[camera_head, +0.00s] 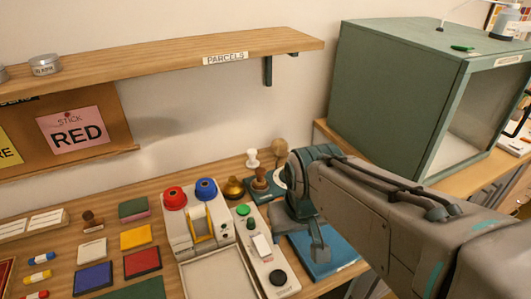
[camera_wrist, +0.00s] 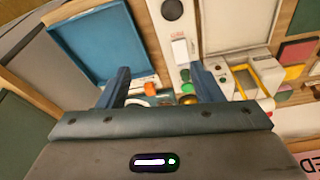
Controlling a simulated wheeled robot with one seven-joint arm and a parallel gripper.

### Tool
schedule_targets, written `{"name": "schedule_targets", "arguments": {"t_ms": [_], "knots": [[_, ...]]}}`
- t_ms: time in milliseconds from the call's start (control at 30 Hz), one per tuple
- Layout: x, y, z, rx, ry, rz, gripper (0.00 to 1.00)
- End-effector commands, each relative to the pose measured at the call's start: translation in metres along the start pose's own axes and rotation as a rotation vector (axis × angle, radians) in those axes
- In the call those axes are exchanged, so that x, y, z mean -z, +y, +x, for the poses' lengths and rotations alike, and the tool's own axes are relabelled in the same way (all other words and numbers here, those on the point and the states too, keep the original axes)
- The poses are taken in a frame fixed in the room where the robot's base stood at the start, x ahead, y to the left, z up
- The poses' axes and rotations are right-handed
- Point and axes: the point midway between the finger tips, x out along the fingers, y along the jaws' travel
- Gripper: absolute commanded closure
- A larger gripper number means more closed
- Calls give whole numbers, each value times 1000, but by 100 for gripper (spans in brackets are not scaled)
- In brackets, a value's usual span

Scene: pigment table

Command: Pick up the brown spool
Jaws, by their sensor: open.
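I cannot pick out a brown spool for certain in either view. In the head view, a brown-handled stamp (camera_head: 260,178) stands behind the white panel, with a tan round-topped piece (camera_head: 280,148) behind it and another brown-handled stamp (camera_head: 92,222) at the left.
A white panel (camera_head: 257,249) with a green button stands beside the blue tray (camera_head: 315,262). A white device (camera_head: 197,235) bears red and blue round pieces. A brass piece (camera_head: 233,188) stands behind. A green cabinet (camera_head: 390,95) is at right; a wooden shelf (camera_head: 150,62) overhangs the back.

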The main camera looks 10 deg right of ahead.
Motion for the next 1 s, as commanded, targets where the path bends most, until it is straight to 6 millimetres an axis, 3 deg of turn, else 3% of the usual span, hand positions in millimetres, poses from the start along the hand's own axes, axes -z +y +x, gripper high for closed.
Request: {"name": "schedule_targets", "arguments": {"t_ms": [167, 467, 767, 1000], "knots": [[37, 0, -4, -7, -29, -190, 40], [134, 2, 1, 3, -105, -685, 40], [222, -2, 33, 73, -165, -1192, 40], [282, -3, 74, 160, -184, -1572, 40]]}}
